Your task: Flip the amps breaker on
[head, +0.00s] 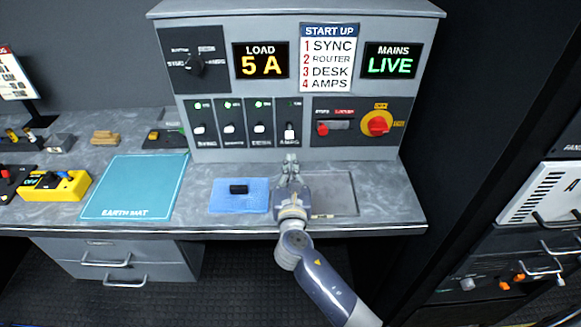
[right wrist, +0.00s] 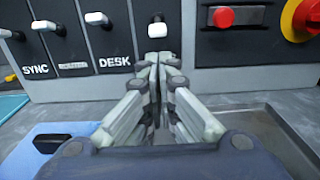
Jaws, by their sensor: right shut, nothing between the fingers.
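The amps breaker (head: 290,132) is the rightmost of several white-levered switches on the console's front panel. Its lever sits a little lower than the others, and its indicator looks dark while the others glow green. In the right wrist view its white lever (right wrist: 157,30) shows just above my fingertips, and its label is hidden behind them. My right gripper (head: 290,160) is shut and empty, just in front of and below the amps lever; the fingertips (right wrist: 158,58) look apart from it. My left gripper is not in view.
A red switch (head: 323,129) and a red rotary knob (head: 377,123) sit right of the breakers. A blue pad (head: 225,205) with a black object (head: 239,189) lies left of my right gripper. A shallow tray (head: 345,205) is under and right of it.

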